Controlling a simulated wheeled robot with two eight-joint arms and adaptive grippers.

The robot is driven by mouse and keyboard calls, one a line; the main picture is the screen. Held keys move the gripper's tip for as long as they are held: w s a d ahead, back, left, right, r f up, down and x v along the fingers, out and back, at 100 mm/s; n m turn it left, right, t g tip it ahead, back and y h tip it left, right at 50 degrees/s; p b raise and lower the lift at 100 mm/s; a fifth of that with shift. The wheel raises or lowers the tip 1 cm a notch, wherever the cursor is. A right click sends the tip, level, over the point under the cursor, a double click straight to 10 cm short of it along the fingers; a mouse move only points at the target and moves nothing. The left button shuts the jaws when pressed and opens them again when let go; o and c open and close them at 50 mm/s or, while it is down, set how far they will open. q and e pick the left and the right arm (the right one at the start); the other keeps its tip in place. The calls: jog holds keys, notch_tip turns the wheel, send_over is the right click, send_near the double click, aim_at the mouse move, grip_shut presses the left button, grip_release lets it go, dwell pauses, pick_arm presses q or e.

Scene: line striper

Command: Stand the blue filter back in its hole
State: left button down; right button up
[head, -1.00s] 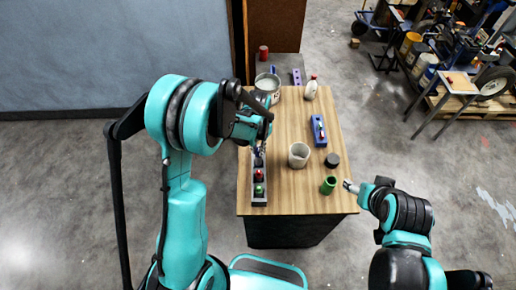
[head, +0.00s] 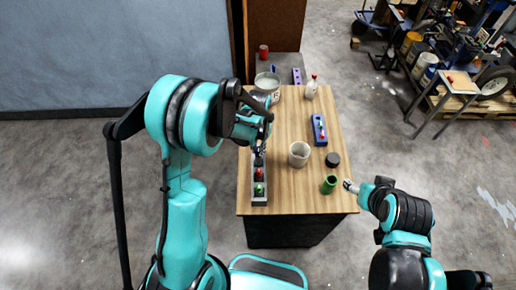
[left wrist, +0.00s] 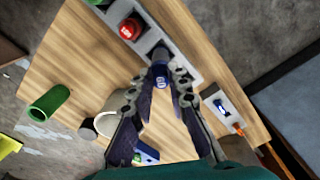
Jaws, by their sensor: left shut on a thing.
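The grey rack (head: 259,200) lies along the left side of the wooden table. It holds a red filter (head: 259,174) and a green filter (head: 259,189). My left gripper (left wrist: 161,66) is shut on the blue filter (left wrist: 160,78) at the rack's far end. In the left wrist view the blue filter is beside a dark hole in the rack (left wrist: 178,58), with the red filter (left wrist: 130,28) in the neighbouring place. I cannot tell whether the blue filter's lower end is inside the hole. My right gripper (head: 349,186) hangs off the table's right edge; its fingers are too small to read.
A white cup (head: 299,154), a green cylinder (head: 329,184), a black round thing (head: 332,159) and a blue block (head: 319,130) stand on the right half of the table. A white bottle (head: 311,88) and a pot (head: 267,84) are at the back.

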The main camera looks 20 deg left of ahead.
pick_arm(q)
jog(key=shift+f+b, duration=1.6)
jog(key=shift+b, duration=0.05)
jog(key=shift+f+b, duration=0.35)
jog(key=shift+f, duration=0.2)
jog(key=c, duration=1.1)
grip_release()
jog(key=shift+r, duration=0.1)
jog(key=shift+o, duration=0.2)
jog(key=shift+r+p, duration=2)
jog(key=shift+r, duration=1.55)
